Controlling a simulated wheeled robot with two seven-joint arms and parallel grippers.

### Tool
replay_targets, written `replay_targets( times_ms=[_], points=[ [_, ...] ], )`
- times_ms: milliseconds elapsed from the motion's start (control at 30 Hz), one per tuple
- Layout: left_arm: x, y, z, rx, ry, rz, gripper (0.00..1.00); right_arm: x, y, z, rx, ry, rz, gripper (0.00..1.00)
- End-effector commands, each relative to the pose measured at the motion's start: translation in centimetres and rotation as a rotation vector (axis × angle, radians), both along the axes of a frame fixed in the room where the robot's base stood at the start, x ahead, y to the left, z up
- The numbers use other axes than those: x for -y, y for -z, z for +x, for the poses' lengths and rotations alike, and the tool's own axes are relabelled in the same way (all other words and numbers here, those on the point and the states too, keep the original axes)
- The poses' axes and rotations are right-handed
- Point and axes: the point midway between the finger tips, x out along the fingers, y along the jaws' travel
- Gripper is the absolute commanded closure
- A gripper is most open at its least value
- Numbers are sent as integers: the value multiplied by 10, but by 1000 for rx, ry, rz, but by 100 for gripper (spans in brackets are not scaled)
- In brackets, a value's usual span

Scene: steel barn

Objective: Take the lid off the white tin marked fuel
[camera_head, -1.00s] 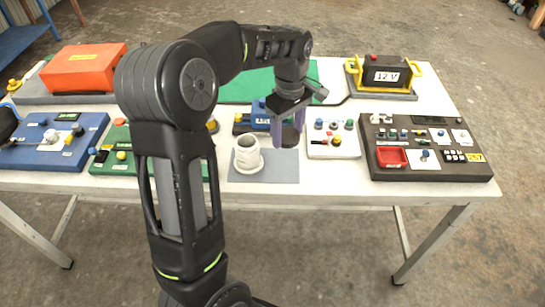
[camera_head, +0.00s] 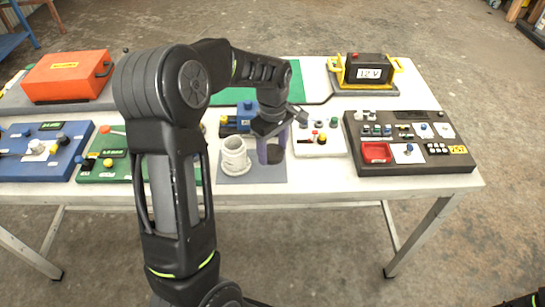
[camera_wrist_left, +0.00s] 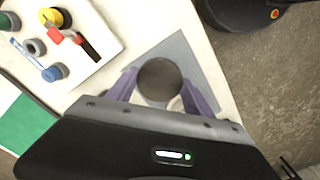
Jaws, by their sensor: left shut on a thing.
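The white tin (camera_head: 234,160) stands upright on a grey mat (camera_head: 252,176) at the front of the table. Its top looks open; I cannot read any marking on it. My left gripper (camera_head: 271,153), with purple fingers, is just right of the tin, low over the mat. It is shut on a dark round lid (camera_head: 275,155). In the left wrist view the round lid (camera_wrist_left: 160,79) sits between the fingers. Only a pale sliver of the tin (camera_wrist_left: 176,103) shows there. I cannot tell whether the lid touches the mat. My right gripper is out of view.
A white panel with knobs (camera_head: 320,149) is close to the right of my gripper. A dark panel with a red tray (camera_head: 376,153) lies further right. A blue device (camera_head: 244,115) is behind the tin. Green (camera_head: 112,170) and blue (camera_head: 40,165) panels lie left.

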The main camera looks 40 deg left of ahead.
Motion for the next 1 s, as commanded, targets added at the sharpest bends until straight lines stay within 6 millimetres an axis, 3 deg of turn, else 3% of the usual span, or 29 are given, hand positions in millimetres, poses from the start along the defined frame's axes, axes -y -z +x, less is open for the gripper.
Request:
replay_targets(
  times_ms=[300, 700, 733, 1000],
  points=[
    [0, 35, -1, -3, 1, -1, 89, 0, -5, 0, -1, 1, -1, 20],
    [0, 42, 0, -1, 0, 0, 89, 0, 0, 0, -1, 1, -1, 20],
    [0, 40, 0, -1, 0, 0, 38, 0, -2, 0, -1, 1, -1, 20],
    [0, 40, -1, -1, 0, -1, 19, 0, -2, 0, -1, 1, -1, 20]
  ],
)
